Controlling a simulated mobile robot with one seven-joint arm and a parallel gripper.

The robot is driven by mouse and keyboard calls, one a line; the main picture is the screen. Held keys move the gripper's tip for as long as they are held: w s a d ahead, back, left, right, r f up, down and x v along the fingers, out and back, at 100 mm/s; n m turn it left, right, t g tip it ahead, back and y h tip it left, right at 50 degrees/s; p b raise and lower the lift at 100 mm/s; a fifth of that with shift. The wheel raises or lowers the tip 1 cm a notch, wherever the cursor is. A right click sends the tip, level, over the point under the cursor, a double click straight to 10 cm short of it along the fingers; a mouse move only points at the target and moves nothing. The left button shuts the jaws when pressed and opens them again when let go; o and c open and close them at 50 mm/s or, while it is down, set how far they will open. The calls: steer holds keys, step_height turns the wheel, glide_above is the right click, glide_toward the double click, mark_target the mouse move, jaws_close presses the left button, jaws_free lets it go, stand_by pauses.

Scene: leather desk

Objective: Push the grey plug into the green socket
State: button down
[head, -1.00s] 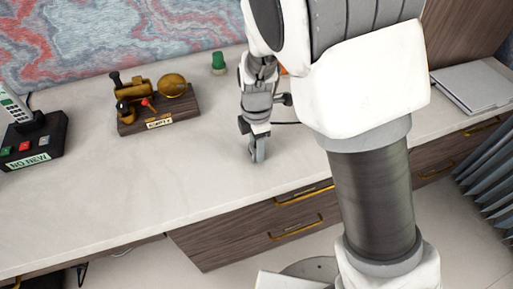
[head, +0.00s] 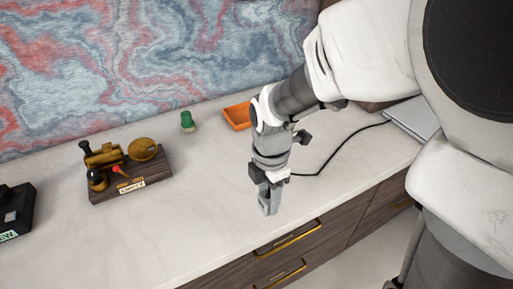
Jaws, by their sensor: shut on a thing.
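My gripper (head: 268,207) points down above the front part of the pale desktop, shut on a small grey piece that I take to be the grey plug; the fingers hide most of it. A black cable (head: 338,150) runs from beside the gripper back to the right. A small green-topped piece with a pale base (head: 188,121) stands at the back of the desk, left of the gripper. I cannot tell whether it is the green socket; no socket opening shows.
An orange tray (head: 236,116) lies at the back, behind the gripper. A wooden-based brass device (head: 130,184) stands at left, and a black box (head: 14,210) at the far left edge. A silver flat object (head: 410,117) lies at right.

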steer(key=shift+s+d+r, duration=0.2)
steer(key=shift+d, duration=0.1)
steer(key=w+d+m, duration=1.2)
steer(key=d+m, duration=0.1)
steer(key=m, duration=1.1)
steer(key=shift+w, duration=0.4)
steer(key=shift+s, duration=0.2)
